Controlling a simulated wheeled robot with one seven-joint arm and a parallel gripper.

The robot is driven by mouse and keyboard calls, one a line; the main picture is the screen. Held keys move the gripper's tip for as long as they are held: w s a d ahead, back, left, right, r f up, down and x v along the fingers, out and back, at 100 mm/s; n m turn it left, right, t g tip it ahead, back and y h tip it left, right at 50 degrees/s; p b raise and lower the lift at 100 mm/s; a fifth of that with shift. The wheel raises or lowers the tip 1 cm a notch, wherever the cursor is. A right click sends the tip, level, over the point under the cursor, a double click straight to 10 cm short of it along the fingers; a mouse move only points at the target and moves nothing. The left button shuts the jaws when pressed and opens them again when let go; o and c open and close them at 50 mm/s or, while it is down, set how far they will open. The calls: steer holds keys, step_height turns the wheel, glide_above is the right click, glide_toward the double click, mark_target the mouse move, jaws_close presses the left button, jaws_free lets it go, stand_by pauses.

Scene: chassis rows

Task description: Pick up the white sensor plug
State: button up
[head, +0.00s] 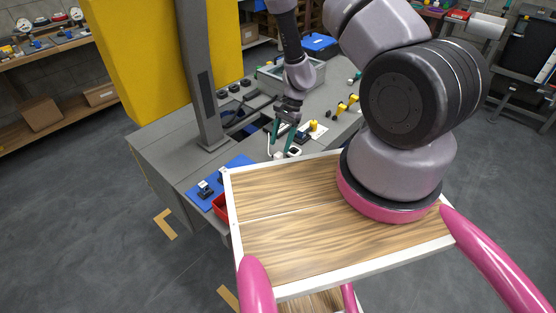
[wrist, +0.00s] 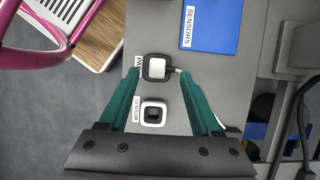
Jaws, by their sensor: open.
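In the wrist view a white square plug (wrist: 155,68) sits in a black square frame beside a label partly hidden that starts "PA". A short pale lead shows at its right side. My gripper (wrist: 160,72) is open, with its teal fingertips on either side of the black frame and no visible grip on the plug. Nearer the palm is a white square socket (wrist: 153,114) with a dark opening, beside a label reading "SENSOR". In the head view my gripper (head: 280,146) points down at the bench's near edge. The plug is too small to make out clearly there.
A blue mat (wrist: 211,27) labelled "SENSORS" lies beyond the plug. A white cable (head: 269,146) rises beside the fingers. The grey bench (head: 165,148) carries a grey upright post (head: 200,75), a blue board (head: 205,190) and a red bin (head: 221,207).

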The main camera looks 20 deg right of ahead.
mark_target(278, 154)
steer(key=shift+x, duration=2.7)
steer(key=shift+s+d, duration=0.1)
steer(key=shift+d, duration=0.1)
jaws_close()
